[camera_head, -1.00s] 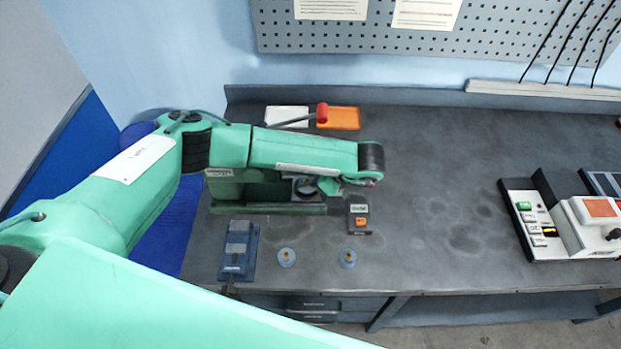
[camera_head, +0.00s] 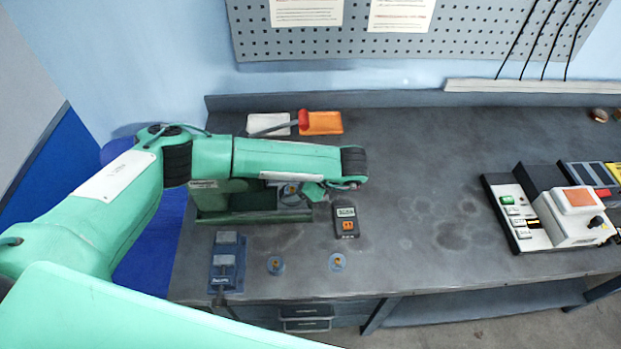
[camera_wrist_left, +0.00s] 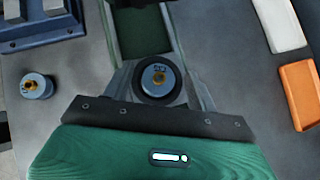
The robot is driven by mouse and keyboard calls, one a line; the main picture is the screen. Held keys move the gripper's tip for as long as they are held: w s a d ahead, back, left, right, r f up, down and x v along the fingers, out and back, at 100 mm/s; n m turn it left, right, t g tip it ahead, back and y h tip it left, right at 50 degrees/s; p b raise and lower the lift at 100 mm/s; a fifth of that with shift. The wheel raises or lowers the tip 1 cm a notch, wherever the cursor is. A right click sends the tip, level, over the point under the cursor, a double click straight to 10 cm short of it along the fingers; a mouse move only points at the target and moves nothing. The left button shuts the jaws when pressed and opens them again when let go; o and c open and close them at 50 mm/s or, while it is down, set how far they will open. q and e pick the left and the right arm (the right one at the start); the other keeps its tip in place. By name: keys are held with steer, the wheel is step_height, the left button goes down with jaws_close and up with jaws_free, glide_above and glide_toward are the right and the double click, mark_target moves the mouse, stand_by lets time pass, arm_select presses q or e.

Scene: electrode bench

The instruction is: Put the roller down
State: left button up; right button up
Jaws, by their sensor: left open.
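My left gripper (camera_head: 318,190) is open at the right end of the green machine (camera_head: 252,205). The disc also shows in the head view (camera_head: 290,189). A red cylinder (camera_head: 303,118) on a grey rod shows behind my left arm. I cannot tell for sure which part is the roller. My arm hides much of the machine. My right gripper is not in view.
White (camera_head: 268,124) and orange (camera_head: 329,124) trays lie behind my arm. In front are a blue device (camera_head: 227,262), two loose studded discs (camera_head: 276,264) (camera_head: 337,261) and a small dark meter (camera_head: 346,221). A white instrument (camera_head: 570,217) stands right. The middle of the bench is clear.

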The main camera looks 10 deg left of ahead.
arm_select(q)
steer(key=w+b+v, duration=0.1)
steer(key=b+v, duration=0.1)
steer(key=v, duration=1)
steer(key=shift+s, duration=0.5)
steer(key=shift+r, duration=0.1)
